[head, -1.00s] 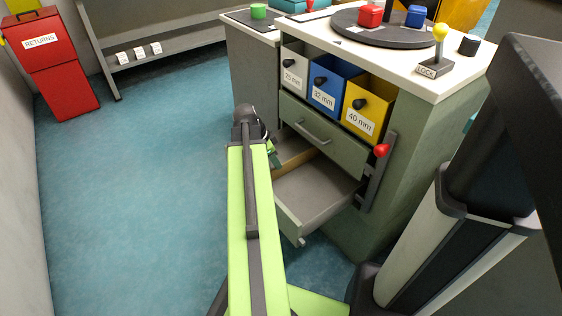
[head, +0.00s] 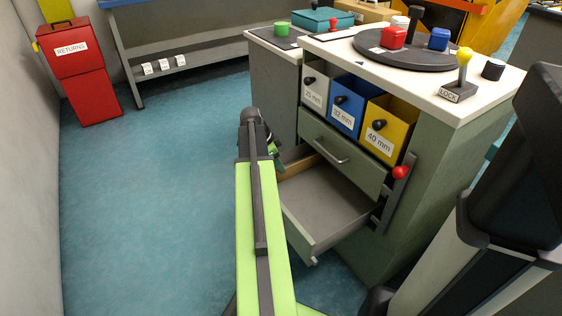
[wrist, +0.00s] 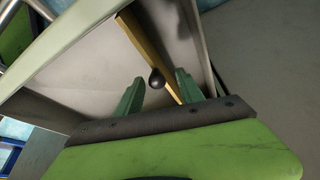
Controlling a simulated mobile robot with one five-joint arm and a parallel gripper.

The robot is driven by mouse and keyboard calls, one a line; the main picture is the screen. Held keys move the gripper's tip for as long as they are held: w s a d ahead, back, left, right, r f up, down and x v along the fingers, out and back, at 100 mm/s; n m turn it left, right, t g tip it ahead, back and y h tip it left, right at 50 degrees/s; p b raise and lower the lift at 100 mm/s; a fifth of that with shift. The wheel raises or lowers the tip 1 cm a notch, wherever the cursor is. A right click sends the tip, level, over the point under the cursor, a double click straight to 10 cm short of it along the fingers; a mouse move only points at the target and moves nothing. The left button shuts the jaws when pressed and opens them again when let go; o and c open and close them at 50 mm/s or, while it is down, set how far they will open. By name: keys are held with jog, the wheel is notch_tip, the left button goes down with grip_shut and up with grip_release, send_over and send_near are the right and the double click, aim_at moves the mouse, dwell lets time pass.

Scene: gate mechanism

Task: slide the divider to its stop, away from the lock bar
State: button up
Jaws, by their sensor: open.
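The divider (head: 297,165) is a tan wooden strip at the left of the open lower drawer (head: 325,205). In the wrist view the divider (wrist: 150,50) carries a round black knob (wrist: 156,78). My gripper (wrist: 158,88) is open, with its green fingertips on either side of the knob; I cannot tell whether either one touches it. In the head view my gripper (head: 275,153) is at the drawer's left side, partly hidden by my arm. A dark upright bar (head: 397,195) with a red knob (head: 401,172), perhaps the lock bar, stands at the drawer's right edge.
Above are a shut drawer (head: 342,153) and grey, blue and yellow bins (head: 388,128). The top holds a turntable (head: 410,50) and a LOCK lever (head: 461,75). A red returns bin (head: 85,70) stands far left. The floor (head: 160,190) left of the cabinet is clear.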

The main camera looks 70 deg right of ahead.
jog(key=p+v, duration=1.6)
jog(key=v, duration=0.1)
jog(key=shift+r, duration=0.15)
jog(key=shift+w+a, duration=0.15)
